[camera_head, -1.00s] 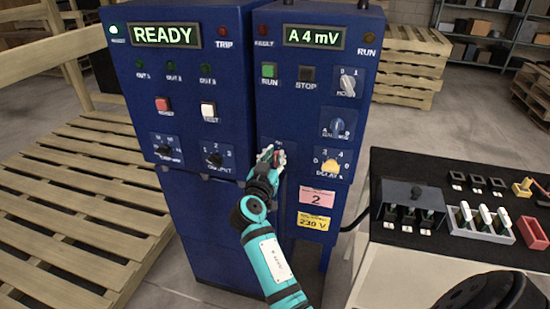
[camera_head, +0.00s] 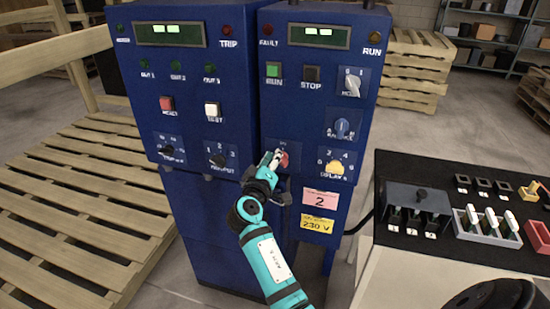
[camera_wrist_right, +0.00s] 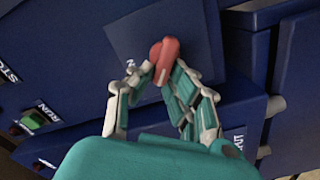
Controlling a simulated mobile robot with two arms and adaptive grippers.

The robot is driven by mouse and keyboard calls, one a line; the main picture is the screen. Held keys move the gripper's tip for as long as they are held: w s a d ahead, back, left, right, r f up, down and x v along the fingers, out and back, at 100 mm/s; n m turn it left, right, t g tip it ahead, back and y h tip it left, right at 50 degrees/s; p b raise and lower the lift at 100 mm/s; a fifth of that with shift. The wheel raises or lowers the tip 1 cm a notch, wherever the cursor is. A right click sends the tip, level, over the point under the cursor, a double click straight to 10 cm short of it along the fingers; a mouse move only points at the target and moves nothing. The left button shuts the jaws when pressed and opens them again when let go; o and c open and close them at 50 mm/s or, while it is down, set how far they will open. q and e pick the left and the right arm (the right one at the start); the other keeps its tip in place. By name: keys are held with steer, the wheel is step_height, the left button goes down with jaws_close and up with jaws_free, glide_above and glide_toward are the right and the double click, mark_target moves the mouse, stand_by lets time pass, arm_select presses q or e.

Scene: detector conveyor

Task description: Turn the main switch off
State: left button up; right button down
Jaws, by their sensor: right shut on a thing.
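The main switch is a red rotary knob (camera_head: 284,159) low on the right-hand blue cabinet (camera_head: 330,110). In the right wrist view the red knob (camera_wrist_right: 165,57) stands out from its dark blue plate, turned at a slant. My right gripper (camera_head: 272,160) reaches it from below and left, and its fingers are shut on the knob. The fingertips (camera_wrist_right: 153,78) hide part of the knob. My left gripper is not in view.
Other controls surround the switch: a yellow dial (camera_head: 334,168), a blue dial (camera_head: 342,129) and a green RUN button (camera_head: 273,69). A black-topped bench (camera_head: 440,253) with switches and trays stands at right. Pallets (camera_head: 80,200) lie at left.

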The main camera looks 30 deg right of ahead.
steer(key=shift+w+f+n+p, duration=0.15)
steer(key=shift+n+p, duration=0.45)
steer(key=shift+n, duration=1.2)
steer(key=shift+w+f+n+p, duration=0.15)
steer(key=shift+n+p, duration=0.45)
steer(key=shift+n, duration=1.2)
steer(key=shift+s, duration=0.1)
steer(key=c, duration=1.3)
jaws_free()
steer(key=shift+f, duration=0.2)
steer(key=v, duration=1.2)
